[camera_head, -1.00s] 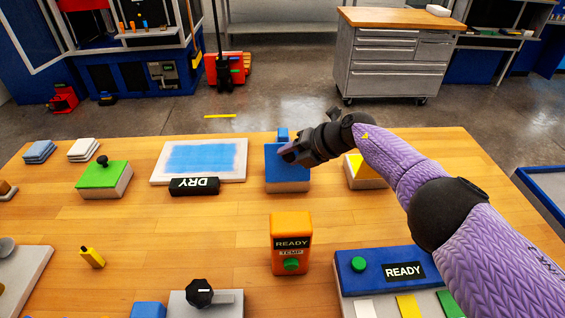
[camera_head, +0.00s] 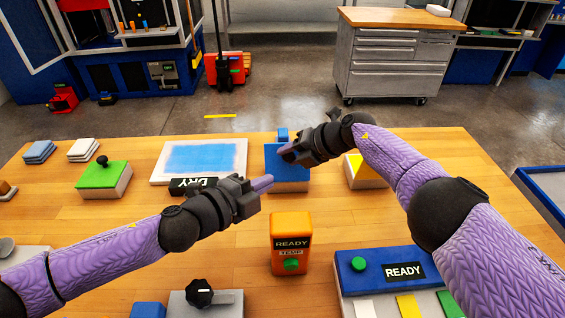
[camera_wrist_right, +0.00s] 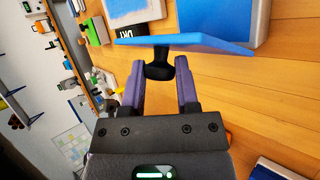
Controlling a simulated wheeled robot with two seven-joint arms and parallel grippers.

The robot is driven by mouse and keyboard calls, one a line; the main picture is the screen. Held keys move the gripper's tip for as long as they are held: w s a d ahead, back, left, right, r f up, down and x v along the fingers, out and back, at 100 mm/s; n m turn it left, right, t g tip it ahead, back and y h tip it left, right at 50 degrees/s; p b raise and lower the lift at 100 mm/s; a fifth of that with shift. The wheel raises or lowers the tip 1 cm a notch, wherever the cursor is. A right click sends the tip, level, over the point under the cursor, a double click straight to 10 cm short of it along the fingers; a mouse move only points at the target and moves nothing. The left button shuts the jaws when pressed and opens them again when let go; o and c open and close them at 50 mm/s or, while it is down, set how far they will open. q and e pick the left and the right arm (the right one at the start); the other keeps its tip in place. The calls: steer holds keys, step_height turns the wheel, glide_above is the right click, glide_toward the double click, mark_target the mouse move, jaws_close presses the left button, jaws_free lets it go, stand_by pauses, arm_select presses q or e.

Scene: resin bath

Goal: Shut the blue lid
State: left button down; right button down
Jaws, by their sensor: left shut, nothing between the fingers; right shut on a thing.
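The blue lid (camera_wrist_right: 190,43) is a thin flat slab with a black knob (camera_wrist_right: 158,66). In the right wrist view, my right gripper (camera_wrist_right: 160,75) is shut on that knob, its purple fingers on either side. A blue-topped box (camera_wrist_right: 222,22) with pale sides lies beyond the lid; it also shows in the head view (camera_head: 290,176). I cannot tell whether the lid touches the box. In the head view, my right gripper (camera_head: 283,152) is over the box, its fingers pointing left. My left gripper (camera_head: 268,184) is shut and empty at the box's front left, in front of the DRY sign.
A white tray with a blue panel (camera_head: 200,158) and the DRY sign (camera_head: 190,186) are to the left. An orange READY timer (camera_head: 290,245) stands in front. A box with a yellow mark (camera_head: 362,172) is to the right. A green-lidded box (camera_head: 103,180) is farther left.

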arm_select(q)
steer(key=w+d+f, duration=0.2)
steer(key=w+d, duration=0.2)
steer(key=w, duration=0.3)
steer(key=shift+w+f, duration=0.2)
steer(key=shift+w, duration=0.2)
